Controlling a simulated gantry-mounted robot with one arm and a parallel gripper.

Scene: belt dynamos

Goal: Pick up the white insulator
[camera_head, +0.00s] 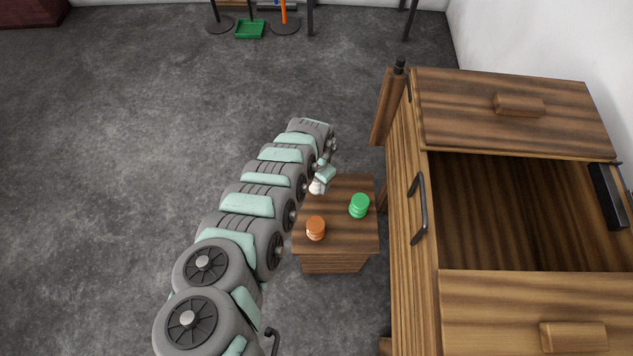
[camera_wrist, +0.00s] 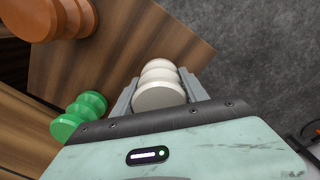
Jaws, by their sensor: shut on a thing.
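The white insulator (camera_wrist: 160,88) is a ribbed, rounded piece. It sits between the grey fingers of my gripper (camera_wrist: 158,92) in the wrist view, and the gripper is shut on it. In the head view the white insulator (camera_head: 317,187) shows just below my gripper (camera_head: 320,184), at the far left part of the small wooden table (camera_head: 338,246). I cannot tell whether it touches the tabletop.
An orange insulator (camera_head: 316,229) stands near the table's front left, and a green insulator (camera_head: 359,206) stands on its right side. A large wooden cabinet (camera_head: 401,250) with a black handle (camera_head: 418,208) and an open top compartment is close on the right. Open floor lies behind.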

